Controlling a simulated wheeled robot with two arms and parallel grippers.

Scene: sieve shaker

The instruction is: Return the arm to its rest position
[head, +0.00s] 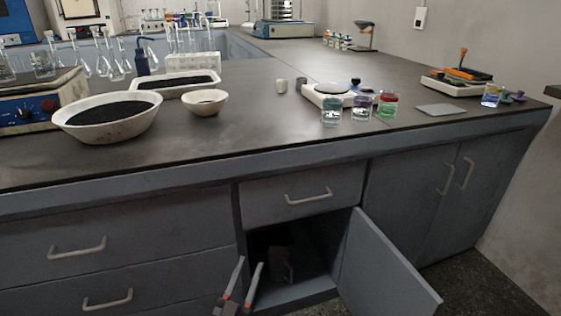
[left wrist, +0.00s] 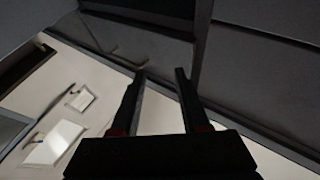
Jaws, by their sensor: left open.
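My left gripper (head: 243,286) shows at the bottom of the head view, in front of the open cabinet below the bench. Its two fingers are apart with nothing between them. The left wrist view shows the same open, empty fingers (left wrist: 160,88) against dark cabinet surfaces and a pale wall. An object (head: 281,263) that is too dark to identify stands inside the cabinet (head: 312,287). My right gripper is in neither view.
The cabinet door (head: 384,265) stands open to the right of my left gripper. A closed drawer (head: 300,197) is above the opening. The bench top (head: 250,120) holds white bowls (head: 108,117), beakers (head: 331,112) and instruments. More drawers (head: 110,265) are at the left.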

